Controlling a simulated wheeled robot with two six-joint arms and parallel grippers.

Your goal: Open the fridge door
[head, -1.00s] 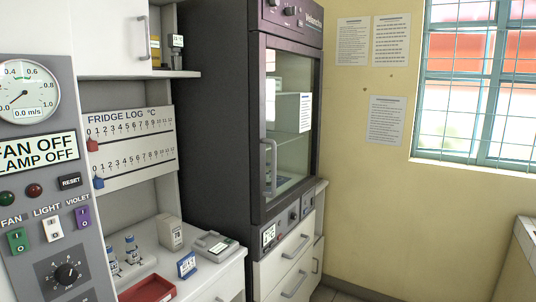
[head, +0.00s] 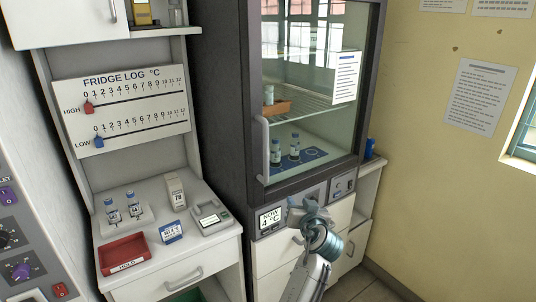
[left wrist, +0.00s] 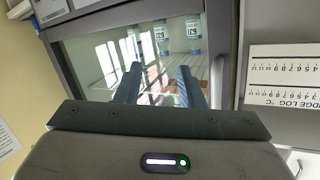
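The fridge (head: 225,130) is a dark cabinet with a glass door (head: 310,85). The door is shut. Its upright grey handle (head: 265,150) is on the door's left side, and it also shows in the left wrist view (left wrist: 217,82), to the right of my fingers. My left gripper (head: 306,206) is in front of the panel under the door, below and to the right of the handle. In the left wrist view its two fingers (left wrist: 158,80) are apart and empty, with the glass behind them. My right gripper is not in view.
Behind the glass are vials (head: 285,150) and an orange tray (head: 277,108). A display (head: 270,220) reads 4 °C. To the left, a counter holds a red tray (head: 124,255), vials and small devices (head: 210,218). A yellow wall is at the right.

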